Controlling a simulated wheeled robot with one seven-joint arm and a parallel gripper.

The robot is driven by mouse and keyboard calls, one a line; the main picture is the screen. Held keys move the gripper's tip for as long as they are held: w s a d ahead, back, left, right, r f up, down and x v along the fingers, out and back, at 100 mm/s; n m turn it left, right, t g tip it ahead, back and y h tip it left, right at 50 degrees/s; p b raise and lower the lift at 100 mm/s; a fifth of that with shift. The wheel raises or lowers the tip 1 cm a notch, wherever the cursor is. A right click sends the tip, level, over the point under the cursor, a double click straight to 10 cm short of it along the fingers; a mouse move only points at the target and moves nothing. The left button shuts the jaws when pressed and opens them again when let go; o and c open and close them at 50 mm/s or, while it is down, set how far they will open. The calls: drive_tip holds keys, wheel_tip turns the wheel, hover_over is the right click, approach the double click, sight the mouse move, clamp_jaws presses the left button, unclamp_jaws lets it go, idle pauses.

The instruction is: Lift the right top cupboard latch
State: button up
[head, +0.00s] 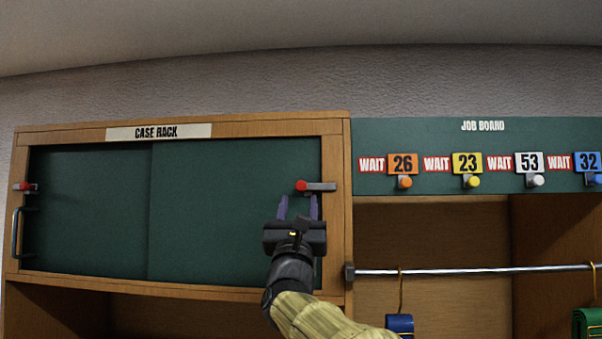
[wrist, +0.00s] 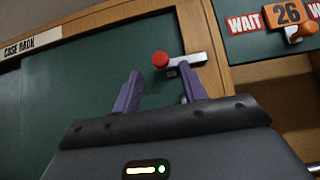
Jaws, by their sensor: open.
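The right latch (head: 318,186) is a grey bar with a red knob (head: 301,185) at its left end. It lies level across the right frame edge of the case rack cupboard (head: 80,210), over its green door. My gripper (head: 298,205) is open and empty just below the latch, with its purple fingers pointing up. In the wrist view the latch bar (wrist: 196,60) and red knob (wrist: 160,59) are just beyond the fingertips (wrist: 160,72). I cannot tell whether the right finger touches the bar.
A second latch with a red knob (head: 25,187) is at the cupboard's left edge, above a door handle (head: 17,233). To the right are the job board (head: 440,130) with several numbered tags and a metal rail (head: 470,270) with hangers. The green door is otherwise clear.

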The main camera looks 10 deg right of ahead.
sight(301, 188)
drive_tip(key=p+x, duration=0.4)
drive_tip(key=x, duration=0.1)
drive_tip(key=shift+r, duration=0.2)
drive_tip(key=shift+p+x, duration=0.65)
drive_tip(key=shift+x, duration=0.1)
drive_tip(key=shift+w+f, duration=0.1)
drive_tip(key=shift+f, duration=0.05)
clamp_jaws()
